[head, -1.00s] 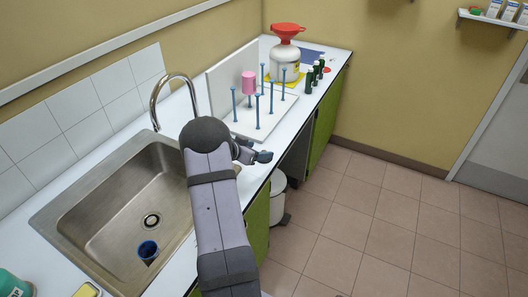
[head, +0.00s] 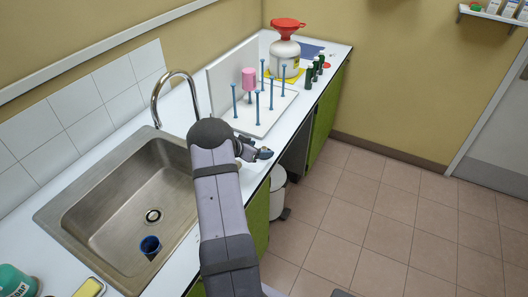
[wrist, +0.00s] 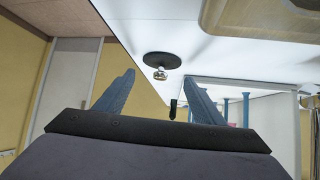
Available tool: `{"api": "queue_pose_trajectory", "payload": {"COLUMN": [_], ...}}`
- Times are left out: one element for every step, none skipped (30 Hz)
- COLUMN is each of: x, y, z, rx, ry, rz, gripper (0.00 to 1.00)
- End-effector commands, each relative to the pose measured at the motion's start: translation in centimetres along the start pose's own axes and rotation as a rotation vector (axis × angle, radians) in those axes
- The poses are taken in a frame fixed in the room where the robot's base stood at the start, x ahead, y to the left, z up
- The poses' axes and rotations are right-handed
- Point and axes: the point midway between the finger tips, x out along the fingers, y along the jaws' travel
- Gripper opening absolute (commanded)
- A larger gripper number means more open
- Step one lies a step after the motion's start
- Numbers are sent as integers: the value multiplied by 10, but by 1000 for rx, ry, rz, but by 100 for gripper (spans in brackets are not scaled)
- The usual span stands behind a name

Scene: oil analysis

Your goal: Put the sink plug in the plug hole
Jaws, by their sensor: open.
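The sink plug (wrist: 161,62) is a black disc with a shiny metal knob, lying on the white counter in the wrist view. In the head view I cannot see it; my arm may cover it. The plug hole (head: 153,216) is a round drain in the floor of the steel sink (head: 110,205) and looks uncovered. My gripper (wrist: 159,76) is open and empty, with the plug showing between and beyond its blue-grey fingers. In the head view my gripper (head: 258,149) is over the counter between the sink and the peg rack.
A dark blue cup (head: 150,247) stands in the sink near the plug hole. The faucet (head: 160,95) arches behind the sink. The white peg rack (head: 250,118), with blue pegs and a pink cylinder (head: 249,79), stands beyond my gripper. Dark green bottles (head: 309,76) stand farther back.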

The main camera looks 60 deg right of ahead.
Motion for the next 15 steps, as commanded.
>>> {"api": "queue_pose_trajectory", "payload": {"x": [5,8,12,16,19,23,26,29,32,33,35,37,37,38,38], "y": [1,1,1,1,1,0,0,0,0,0,0,0,0,0,0], "z": [-3,-4,-4,-5,-4,-4,-4,-3,-4,-4,-3,-3,-3,-3,-3], "rx": [0,0,0,0,-1,-1,0,0,0,1,0,0,0,0,0], "ry": [-1,0,-1,-1,-1,-1,-1,-1,-1,0,0,0,0,0,0], "rz": [3,3,3,3,2,2,1,1,1,1,1,1,1,1,0], "gripper": [63,63,63,63,63,63,63,63,63,63,63,63,63,63,63]}}
